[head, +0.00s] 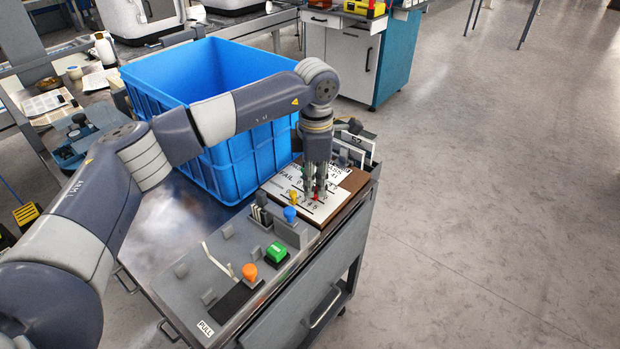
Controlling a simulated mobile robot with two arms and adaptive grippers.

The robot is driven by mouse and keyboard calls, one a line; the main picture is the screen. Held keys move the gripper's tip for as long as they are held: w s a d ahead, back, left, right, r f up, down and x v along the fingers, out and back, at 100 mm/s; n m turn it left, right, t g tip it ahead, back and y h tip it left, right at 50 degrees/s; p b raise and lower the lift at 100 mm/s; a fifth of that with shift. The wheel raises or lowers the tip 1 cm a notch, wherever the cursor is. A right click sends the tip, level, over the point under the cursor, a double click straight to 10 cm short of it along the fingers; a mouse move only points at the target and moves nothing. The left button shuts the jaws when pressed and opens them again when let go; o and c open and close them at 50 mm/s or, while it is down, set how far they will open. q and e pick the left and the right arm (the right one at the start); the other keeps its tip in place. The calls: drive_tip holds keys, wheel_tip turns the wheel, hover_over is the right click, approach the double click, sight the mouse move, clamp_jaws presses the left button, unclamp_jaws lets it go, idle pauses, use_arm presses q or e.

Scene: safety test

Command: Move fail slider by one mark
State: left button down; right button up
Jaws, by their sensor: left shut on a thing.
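A white board with black lettering (331,207) lies on a brown base at the right end of the cart; the word FAIL and some marks show on it. A small red slider knob (316,196) is on the board. My left gripper (315,193) points down over the board, shut on the red knob, and its fingers hide part of the knob and the lettering. A yellow knob (293,197) stands just left of the gripper. My right gripper is not in view.
A large blue crate (222,160) stands behind the board on the metal cart (165,225). In front are a blue knob (290,214), a green button (276,251) and an orange knob (249,271). Grey floor to the right is clear.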

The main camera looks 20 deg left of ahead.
sight(316, 189)
use_arm(q)
drive_tip(key=c, duration=1.6)
unclamp_jaws()
drive_tip(key=shift+d, duration=0.1)
drive_tip(key=shift+o, duration=0.2)
wheel_tip(316, 189, up, 12)
